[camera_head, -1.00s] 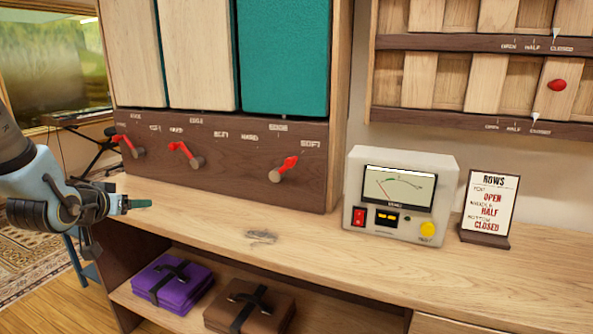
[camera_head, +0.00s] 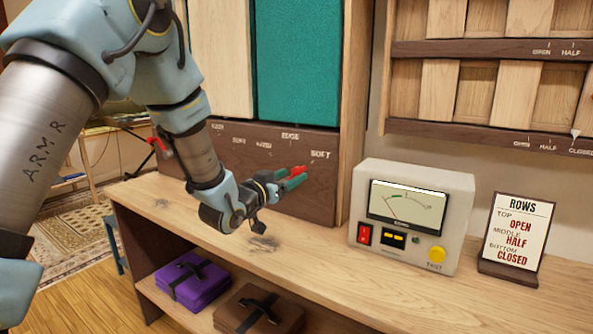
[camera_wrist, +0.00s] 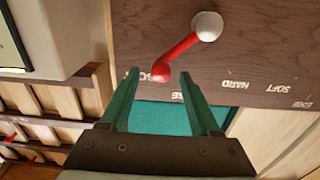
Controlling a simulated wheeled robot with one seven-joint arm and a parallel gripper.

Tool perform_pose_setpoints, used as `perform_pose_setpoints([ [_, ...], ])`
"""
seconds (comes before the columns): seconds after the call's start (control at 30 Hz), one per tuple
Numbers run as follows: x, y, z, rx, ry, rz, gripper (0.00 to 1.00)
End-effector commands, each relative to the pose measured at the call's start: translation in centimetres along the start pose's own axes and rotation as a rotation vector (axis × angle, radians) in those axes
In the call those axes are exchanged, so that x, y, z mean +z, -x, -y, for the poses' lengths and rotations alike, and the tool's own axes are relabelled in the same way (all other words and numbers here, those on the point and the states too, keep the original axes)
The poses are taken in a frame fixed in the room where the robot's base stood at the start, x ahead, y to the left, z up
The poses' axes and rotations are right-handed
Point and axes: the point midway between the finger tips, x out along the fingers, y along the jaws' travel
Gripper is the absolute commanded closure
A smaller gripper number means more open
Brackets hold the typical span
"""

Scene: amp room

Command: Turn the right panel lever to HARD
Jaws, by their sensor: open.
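The right panel lever (camera_wrist: 180,57) is a red handle on a pale round hub. In the wrist view its red tip covers part of a label starting "SO". In the head view the lever (camera_head: 298,169) is partly hidden by my gripper (camera_head: 291,178). My gripper (camera_wrist: 160,79) is open, with its green fingers on either side of the red tip in the wrist view. I cannot tell whether they touch it. The HARD label (camera_wrist: 235,85) reads upside down in the wrist view, to the right of a partly covered EDGE label. The teal panel (camera_head: 297,60) stands above the lever.
A meter box (camera_head: 411,215) with a red switch and yellow knob stands on the wooden counter (camera_head: 330,265), right of my gripper. A ROWS sign (camera_head: 517,235) stands farther right. Purple (camera_head: 190,282) and brown (camera_head: 258,308) bundles lie on the shelf below. Slatted panels hang at upper right.

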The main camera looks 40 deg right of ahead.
Motion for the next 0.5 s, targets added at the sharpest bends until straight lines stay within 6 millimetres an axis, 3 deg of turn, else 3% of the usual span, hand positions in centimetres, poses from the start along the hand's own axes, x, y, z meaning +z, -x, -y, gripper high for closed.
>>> perform_pose_setpoints([
  [0.2, 0.0, -2.5, 0.0, 0.0, 0.0, 0.001, 0.37],
  [0.5, 0.0, -3.1, 0.0, -0.001, 0.0, 0.001, 0.37],
])
